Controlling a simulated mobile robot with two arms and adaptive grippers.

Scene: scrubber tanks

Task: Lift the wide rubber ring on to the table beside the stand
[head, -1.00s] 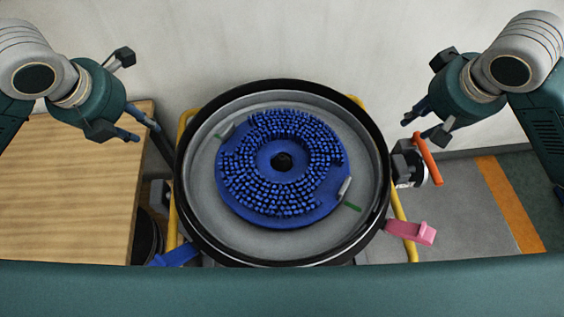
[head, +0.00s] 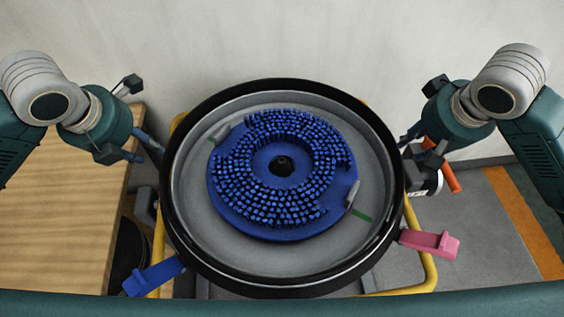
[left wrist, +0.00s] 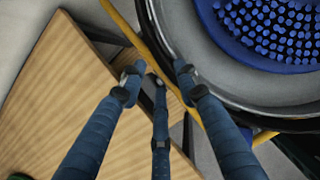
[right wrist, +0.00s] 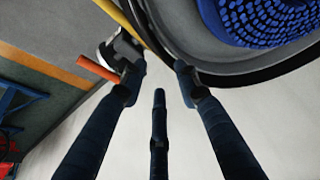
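The wide black rubber ring (head: 172,220) runs around the rim of a round grey tank (head: 220,237). The tank sits in a yellow tube stand (head: 428,262). The wooden table (head: 70,215) is to the left, with bare top in view. My left gripper (head: 150,148) is open and empty by the ring's upper left side; in the left wrist view its fingers (left wrist: 158,80) spread beside the ring (left wrist: 147,14). My right gripper (head: 412,148) is open and empty by the ring's upper right side; its fingers also show in the right wrist view (right wrist: 158,75). I cannot tell if either touches the ring.
A blue bristled disc (head: 280,215) lies inside the tank. A blue lever (head: 153,277) juts out at lower left and a pink lever (head: 430,243) at lower right. An orange handle (head: 448,178) is at the right. A pale wall (head: 280,40) stands behind.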

